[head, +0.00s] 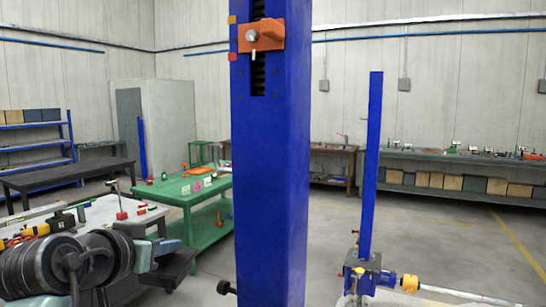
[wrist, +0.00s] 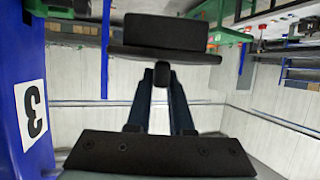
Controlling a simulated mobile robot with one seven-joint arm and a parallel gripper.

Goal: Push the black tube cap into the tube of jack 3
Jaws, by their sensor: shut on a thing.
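In the wrist view the black tube cap (wrist: 165,33) is a wide dark plate with a thick block on its far side and a small knob on its near side. My gripper (wrist: 163,78) is shut on that knob. A blue column (wrist: 15,95) with a white label "3" (wrist: 31,114) stands at the left, apart from the cap as seen here. The tube's open end is not clear in this view. In the head view a large blue column (head: 270,170) fills the middle, with an orange bracket (head: 260,36) near its top; no number shows there. My gripper and the cap cannot be made out there.
A thinner blue column (head: 371,165) on a jack with a yellow part (head: 410,283) and a pale bar stands at the right. A green table (head: 180,188) and a grey workbench with tools (head: 95,212) are at the left. Open floor lies at the right.

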